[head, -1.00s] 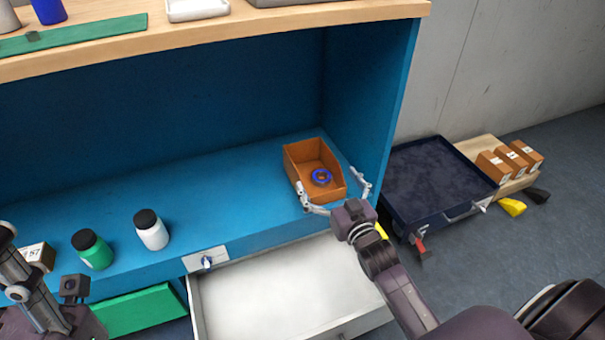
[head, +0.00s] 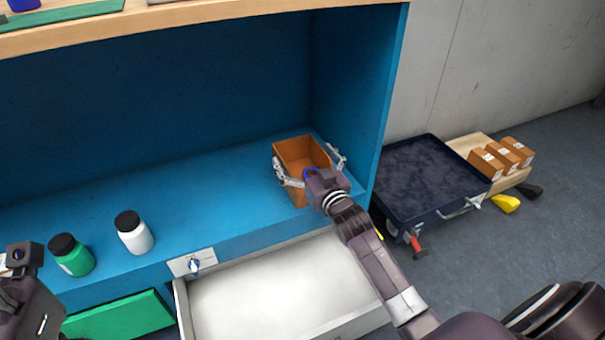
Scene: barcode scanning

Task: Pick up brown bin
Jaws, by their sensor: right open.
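The brown bin (head: 299,153) stands on the blue shelf at its right end, near the side wall. A blue ring-shaped item (head: 309,172) shows in it, mostly hidden behind my gripper. My right gripper (head: 308,168) is open, with one finger along the bin's left side and the other by its right side. I cannot tell whether the fingers touch the walls. The bin's front is partly hidden by my right wrist. My left gripper is out of the picture; only part of my left arm shows at the lower left corner.
A white bottle (head: 135,234) and a green bottle (head: 72,256) stand on the shelf (head: 215,205) to the left. An open drawer (head: 270,285) juts out below. A dark tray (head: 420,180) and several small brown boxes (head: 502,157) are at the right. The middle of the shelf is clear.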

